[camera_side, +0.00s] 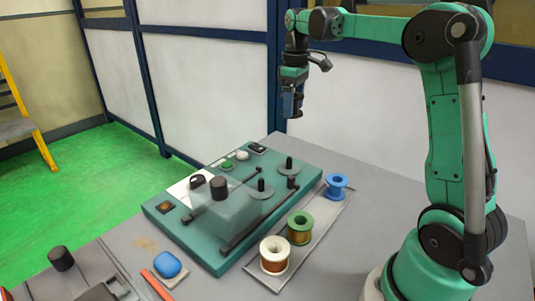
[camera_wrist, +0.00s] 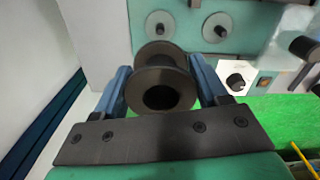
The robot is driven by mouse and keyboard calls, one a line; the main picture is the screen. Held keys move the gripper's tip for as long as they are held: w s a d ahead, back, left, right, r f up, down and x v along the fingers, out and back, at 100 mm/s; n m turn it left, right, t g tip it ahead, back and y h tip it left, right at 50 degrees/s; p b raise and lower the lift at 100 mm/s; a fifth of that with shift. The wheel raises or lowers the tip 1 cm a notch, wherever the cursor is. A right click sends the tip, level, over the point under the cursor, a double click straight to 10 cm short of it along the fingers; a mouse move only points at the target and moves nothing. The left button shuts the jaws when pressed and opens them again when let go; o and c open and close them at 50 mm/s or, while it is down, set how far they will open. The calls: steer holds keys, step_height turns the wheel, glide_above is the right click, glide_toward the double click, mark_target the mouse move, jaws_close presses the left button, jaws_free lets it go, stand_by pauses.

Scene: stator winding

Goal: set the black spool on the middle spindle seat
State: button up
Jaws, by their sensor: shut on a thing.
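My gripper (camera_side: 292,103) hangs high above the far end of the green winding machine (camera_side: 180,238) in the side view. In the wrist view its two blue fingers (camera_wrist: 162,78) are shut on the black spool (camera_wrist: 163,73), one on each side, with the spool's bore facing the camera. In the side view the spool is too small and dark to tell apart from the fingers. Two spindles with grey round seats stand on the machine: a far one (camera_side: 289,165) and one nearer the middle (camera_side: 261,187). Both seats look empty. The spool is well clear of them.
A clear cover (camera_side: 232,212) with a black knob (camera_side: 219,187) stands beside the spindles. A tray (camera_side: 318,233) holds a blue spool (camera_side: 336,187), a green spool (camera_side: 300,228) and a white-rimmed copper spool (camera_side: 274,256). A blue object (camera_side: 167,264) lies in front.

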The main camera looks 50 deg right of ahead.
step_height(320, 180, up, 5)
steer(key=a+f, duration=1)
steer(key=shift+w+a+f, duration=0.1)
steer(key=shift+a+f, duration=0.05)
steer(key=shift+a, duration=0.15)
steer(key=shift+a+f, duration=0.2)
steer(key=shift+f, duration=1.95)
steer(key=shift+f, duration=0.15)
steer(key=shift+f, duration=0.85)
steer(key=shift+f, duration=0.15)
steer(key=shift+f, duration=0.6)
